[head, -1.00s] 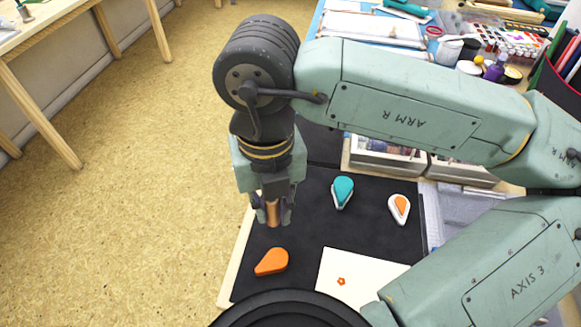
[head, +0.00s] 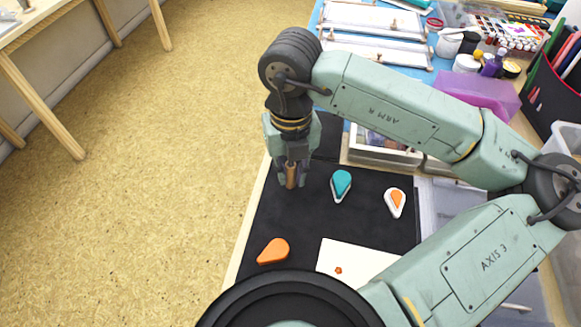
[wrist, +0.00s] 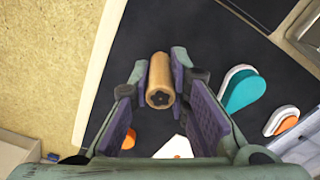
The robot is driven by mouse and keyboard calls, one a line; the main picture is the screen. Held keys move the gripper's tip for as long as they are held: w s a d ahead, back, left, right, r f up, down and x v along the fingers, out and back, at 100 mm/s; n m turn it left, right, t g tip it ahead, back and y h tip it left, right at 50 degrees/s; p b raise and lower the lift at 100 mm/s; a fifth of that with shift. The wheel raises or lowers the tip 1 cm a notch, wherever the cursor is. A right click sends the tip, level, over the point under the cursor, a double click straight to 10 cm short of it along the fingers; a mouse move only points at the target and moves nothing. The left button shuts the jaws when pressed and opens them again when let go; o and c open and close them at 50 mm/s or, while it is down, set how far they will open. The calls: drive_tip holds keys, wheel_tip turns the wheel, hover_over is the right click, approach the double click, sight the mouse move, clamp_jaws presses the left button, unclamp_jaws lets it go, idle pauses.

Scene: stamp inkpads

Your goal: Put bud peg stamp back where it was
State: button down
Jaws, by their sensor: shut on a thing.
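My gripper (head: 291,180) is shut on the bud peg stamp (head: 291,174), a wooden peg, over the back left part of the black mat (head: 265,222). The wrist view shows the peg (wrist: 160,92) between the two fingertips, with a dark flower-like mark on its end. I cannot tell whether the peg touches the mat. A teal inkpad (head: 341,184) is right of the gripper. An open inkpad with an orange pad (head: 394,203) is farther right. White paper (head: 345,257) with a small orange flower print (head: 338,270) lies at the front.
An orange teardrop lid (head: 273,251) lies at the front left of the mat. A compartmented box (head: 385,158) stands behind the mat. Paints, jars and a purple translucent box (head: 484,96) are at the back right. The mat between gripper and orange lid is clear.

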sight(291, 164)
drive_tip(key=shift+f, duration=0.2)
drive_tip(key=c, duration=1.5)
unclamp_jaws()
wheel_tip(291, 164, up, 12)
drive_tip(key=shift+r+b, duration=0.2)
drive_tip(key=shift+b, duration=0.7)
